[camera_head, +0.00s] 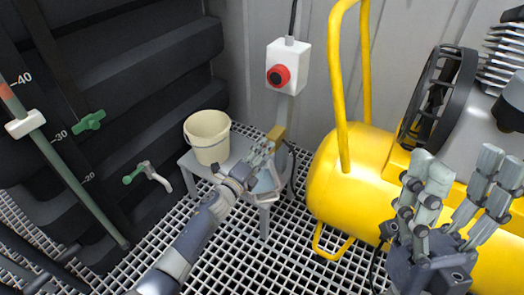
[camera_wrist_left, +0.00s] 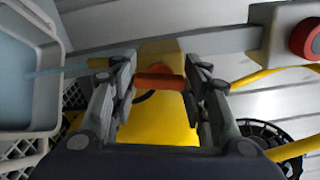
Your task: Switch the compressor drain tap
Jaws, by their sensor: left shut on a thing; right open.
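The yellow compressor (camera_head: 345,185) stands at the centre right, and its yellow body (camera_wrist_left: 160,125) also fills the lower middle of the left wrist view. My left gripper (camera_head: 262,150) reaches over the grey stand, beside a small tan-yellow piece (camera_head: 277,132). In the left wrist view, the fingers of my left gripper (camera_wrist_left: 160,85) are on both sides of a short orange-brown bar (camera_wrist_left: 160,82) and shut on it. I cannot tell whether this bar is the drain tap's lever. My right gripper (camera_head: 460,195) is open and empty in front of the compressor.
A cream bucket (camera_head: 208,140) stands on a grey stand (camera_head: 192,166). A white box with a red button (camera_head: 279,75) is on the wall behind. A green-handled tap (camera_head: 145,174) and a green valve (camera_head: 88,121) are at the left. Open grating (camera_head: 240,255) lies below.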

